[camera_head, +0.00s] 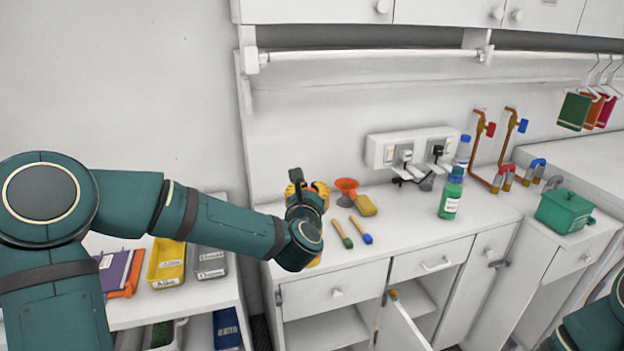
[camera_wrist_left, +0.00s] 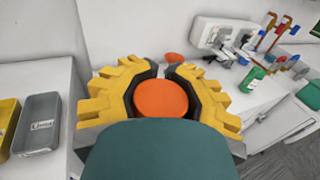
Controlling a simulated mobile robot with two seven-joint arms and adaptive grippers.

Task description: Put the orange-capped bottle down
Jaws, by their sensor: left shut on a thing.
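My left gripper (camera_head: 316,225) is at the front left of the white counter (camera_head: 410,225), seen from behind in the head view. In the left wrist view, its yellow fingers (camera_wrist_left: 160,88) are closed around the orange-capped bottle, of which the round orange cap (camera_wrist_left: 161,99) shows. The bottle's body is hidden, and in the head view the hand hides the whole bottle. I cannot tell whether the bottle touches the counter. My right gripper is not in view; only part of the right arm shows at the lower right corner.
An orange funnel (camera_head: 347,186), yellow sponge (camera_head: 366,205) and two brushes (camera_head: 343,236) (camera_head: 362,233) lie right of the hand. The counter between brushes and green bottle is clear.

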